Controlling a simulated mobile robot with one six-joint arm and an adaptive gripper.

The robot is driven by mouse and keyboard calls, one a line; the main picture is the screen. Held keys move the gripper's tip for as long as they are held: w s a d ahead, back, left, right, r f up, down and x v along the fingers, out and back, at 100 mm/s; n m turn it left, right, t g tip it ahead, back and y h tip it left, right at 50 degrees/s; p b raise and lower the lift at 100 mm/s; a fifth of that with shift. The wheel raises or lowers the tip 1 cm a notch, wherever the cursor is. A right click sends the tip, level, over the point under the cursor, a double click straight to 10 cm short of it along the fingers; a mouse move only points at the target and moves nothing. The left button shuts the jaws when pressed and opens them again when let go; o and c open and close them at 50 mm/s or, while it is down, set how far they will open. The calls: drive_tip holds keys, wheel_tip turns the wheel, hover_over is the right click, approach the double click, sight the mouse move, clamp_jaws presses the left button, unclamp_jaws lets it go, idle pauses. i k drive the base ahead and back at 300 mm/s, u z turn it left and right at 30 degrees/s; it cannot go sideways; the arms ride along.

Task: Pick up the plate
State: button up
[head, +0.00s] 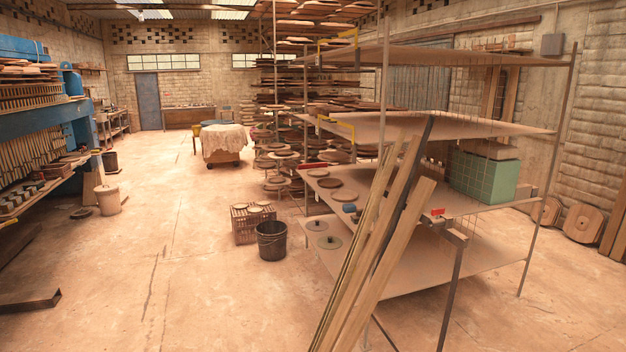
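Several round, flat, plate-like discs are in view; I cannot tell which one is the task's plate. A dark brown disc (343,195) and another brown disc (330,183) lie flat on the middle shelf of the rack at right. More discs (283,155) sit on the stacked racks behind. My gripper is not in view.
Long wooden planks (375,245) lean against the rack's front. A dark bucket (271,240) and a crate (252,223) stand left of the rack. A blue machine (40,128) lines the left wall. The floor between is mostly open.

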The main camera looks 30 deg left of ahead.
sight(314, 172)
drive_tip(key=k, duration=0.45)
drive_tip(key=u, duration=2)
drive_tip(key=i, duration=2)
drive_tip(key=z, duration=0.05)
